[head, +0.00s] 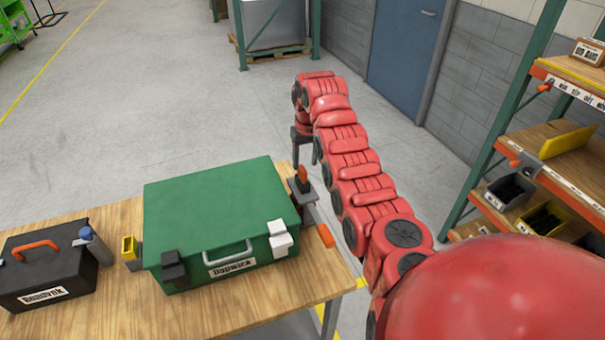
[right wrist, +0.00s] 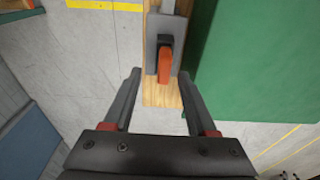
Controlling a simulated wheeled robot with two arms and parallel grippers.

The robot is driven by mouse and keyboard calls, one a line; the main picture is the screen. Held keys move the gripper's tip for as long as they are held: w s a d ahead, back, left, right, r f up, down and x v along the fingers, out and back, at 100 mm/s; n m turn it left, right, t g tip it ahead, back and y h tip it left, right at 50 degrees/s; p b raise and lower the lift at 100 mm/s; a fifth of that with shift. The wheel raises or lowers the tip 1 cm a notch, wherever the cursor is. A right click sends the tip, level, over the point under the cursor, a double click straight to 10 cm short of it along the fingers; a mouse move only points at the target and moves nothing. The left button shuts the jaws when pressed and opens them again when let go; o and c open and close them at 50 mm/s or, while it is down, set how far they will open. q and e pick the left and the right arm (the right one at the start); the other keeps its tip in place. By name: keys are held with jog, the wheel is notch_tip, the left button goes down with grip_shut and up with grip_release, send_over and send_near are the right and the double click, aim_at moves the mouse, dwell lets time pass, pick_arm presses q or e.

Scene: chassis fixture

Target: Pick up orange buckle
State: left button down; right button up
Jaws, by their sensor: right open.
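The orange buckle (head: 303,177) stands upright on a grey plate (head: 309,197) at the right side of the green case (head: 215,215). In the right wrist view the buckle (right wrist: 165,66) has a dark base and lies ahead of the jaws, roughly between the two fingertips. My right gripper (head: 296,160) points down just behind the buckle in the head view. Its jaws (right wrist: 160,76) are open and empty; contact with the buckle is not visible. My left gripper is out of view.
A second orange piece (head: 326,236) sits at the table's right edge. Black (head: 173,270) and white (head: 280,238) latches are on the case front. A black toolbox (head: 45,265), bottle (head: 96,246) and yellow item (head: 130,250) stand left. Shelves (head: 540,150) stand right.

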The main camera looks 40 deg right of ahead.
aim_at(302, 169)
jog(key=f, duration=0.1)
jog(key=f+p, duration=0.2)
jog(key=shift+w+a+f, duration=0.1)
jog(key=shift+w+a, duration=0.2)
jog(key=shift+w+d+f+p, duration=0.1)
jog(key=shift+f+p, duration=0.3)
jog(key=shift+f, duration=0.35)
grip_shut()
